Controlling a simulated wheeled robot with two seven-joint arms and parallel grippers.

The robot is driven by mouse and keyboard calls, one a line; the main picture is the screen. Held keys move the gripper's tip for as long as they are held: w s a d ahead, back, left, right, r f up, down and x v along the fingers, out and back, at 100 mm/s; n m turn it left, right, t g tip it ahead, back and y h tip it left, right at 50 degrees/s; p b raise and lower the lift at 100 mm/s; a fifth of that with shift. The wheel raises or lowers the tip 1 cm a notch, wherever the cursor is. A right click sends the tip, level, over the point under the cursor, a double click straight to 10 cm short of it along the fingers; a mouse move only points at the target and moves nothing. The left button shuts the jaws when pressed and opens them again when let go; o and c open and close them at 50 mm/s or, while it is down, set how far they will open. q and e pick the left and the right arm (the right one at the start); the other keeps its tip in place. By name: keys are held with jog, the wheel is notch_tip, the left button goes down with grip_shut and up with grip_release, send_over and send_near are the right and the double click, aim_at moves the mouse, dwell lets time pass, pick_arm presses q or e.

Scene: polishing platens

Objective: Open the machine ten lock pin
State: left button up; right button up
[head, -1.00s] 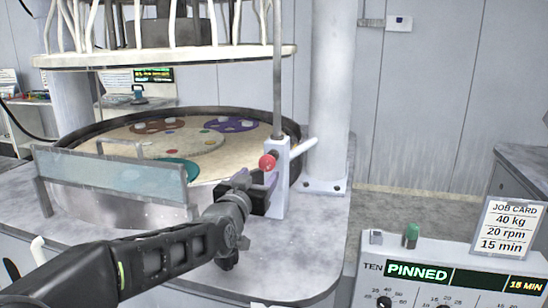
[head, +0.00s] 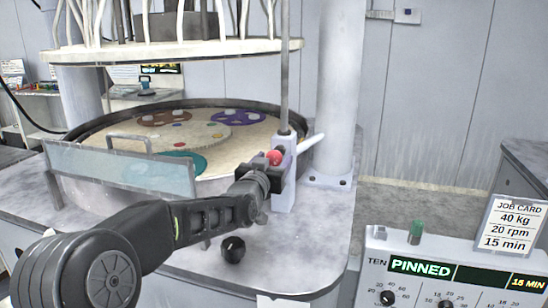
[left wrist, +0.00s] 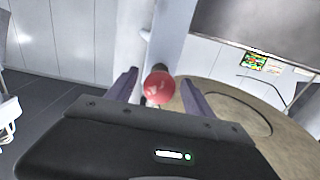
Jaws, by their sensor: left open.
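The lock pin shows as a red ball knob (head: 274,157) on the side of a pale upright block (head: 285,190) at the right front of the round polishing table. My left gripper (head: 277,165) is at the knob. In the left wrist view the red knob (left wrist: 160,87) sits between the two open fingers, with a gap on each side. The pin's shaft is mostly hidden behind the knob. The panel display (head: 420,268) reads TEN PINNED. My right gripper is not in view.
A white lever (head: 312,143) sticks out right of the block, near a thick white column (head: 338,90). A job card (head: 510,226) stands on the control panel at the right.

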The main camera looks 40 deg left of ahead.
pick_arm(q)
jog(key=shift+w+a, duration=0.1)
jog(key=shift+w, duration=0.15)
grip_shut()
dwell(0.6)
